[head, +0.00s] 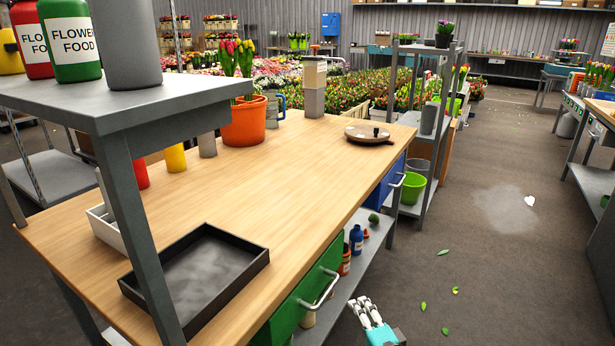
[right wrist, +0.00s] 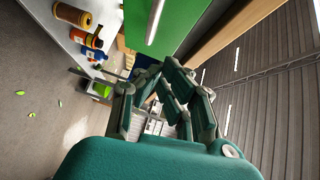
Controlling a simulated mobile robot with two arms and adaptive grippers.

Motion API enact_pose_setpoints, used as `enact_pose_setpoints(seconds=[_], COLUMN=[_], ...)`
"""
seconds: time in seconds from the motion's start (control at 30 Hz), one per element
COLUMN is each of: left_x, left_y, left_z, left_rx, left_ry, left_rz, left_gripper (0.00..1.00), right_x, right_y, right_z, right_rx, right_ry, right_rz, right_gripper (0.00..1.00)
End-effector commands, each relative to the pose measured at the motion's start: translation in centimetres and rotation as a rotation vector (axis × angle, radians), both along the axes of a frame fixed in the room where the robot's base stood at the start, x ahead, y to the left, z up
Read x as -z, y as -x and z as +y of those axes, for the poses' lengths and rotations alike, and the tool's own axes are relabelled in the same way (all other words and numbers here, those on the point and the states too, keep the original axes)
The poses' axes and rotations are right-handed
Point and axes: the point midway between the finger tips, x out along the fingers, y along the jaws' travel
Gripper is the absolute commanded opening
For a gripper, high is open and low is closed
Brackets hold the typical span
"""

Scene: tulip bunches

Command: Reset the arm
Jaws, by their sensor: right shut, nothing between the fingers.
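My right gripper (head: 365,306) is at the bottom of the head view, low beside the front of the wooden workbench (head: 300,163). Its grey fingers point up and away, and the teal wrist is cut off by the frame edge. In the right wrist view the gripper (right wrist: 172,75) is shut and empty, with the green drawer (right wrist: 178,30) and its handle just beyond. The same green drawer (head: 300,297) shows left of the gripper in the head view. My left gripper is out of view.
A black tray (head: 235,287) and an orange pot (head: 243,123) with tulips stand on the bench. Bottles, including a blue one (head: 356,239), stand on the lower shelf near the gripper. The floor (head: 480,250) to the right is open, with scattered leaves.

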Motion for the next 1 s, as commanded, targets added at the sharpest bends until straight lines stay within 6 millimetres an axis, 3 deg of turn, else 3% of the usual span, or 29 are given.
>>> enact_pose_setpoints(seconds=[0.17, 0.3, 0.4, 0.6, 0.8, 0.87, 1.0], left_x=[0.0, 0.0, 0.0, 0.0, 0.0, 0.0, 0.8], left_y=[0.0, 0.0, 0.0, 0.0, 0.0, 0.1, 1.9], left_z=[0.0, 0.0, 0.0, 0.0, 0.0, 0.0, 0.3], left_rx=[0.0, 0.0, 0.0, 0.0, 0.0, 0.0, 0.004], left_ry=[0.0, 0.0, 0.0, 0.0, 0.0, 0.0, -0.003], left_rz=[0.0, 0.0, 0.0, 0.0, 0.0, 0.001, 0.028], left_gripper=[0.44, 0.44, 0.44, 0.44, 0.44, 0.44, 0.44], right_x=[9.7, 17.8, 22.0, 27.0, 29.7, 30.2, 30.9], right_y=[6.0, 13.2, 18.2, 26.2, 32.8, 34.7, 35.8], right_z=[1.7, 1.6, 0.8, -1.5, -4.1, -4.9, -4.9], right_rx=[-0.176, -0.378, -0.519, -0.746, -0.945, -1.002, -1.007], right_ry=[0.384, 0.724, 0.918, 1.177, 1.363, 1.409, 1.394], right_rz=[0.197, 0.372, 0.478, 0.635, 0.759, 0.794, 0.8], right_gripper=[0.0, 0.0, 0.0, 0.0, 0.0, 0.0, 0.0])
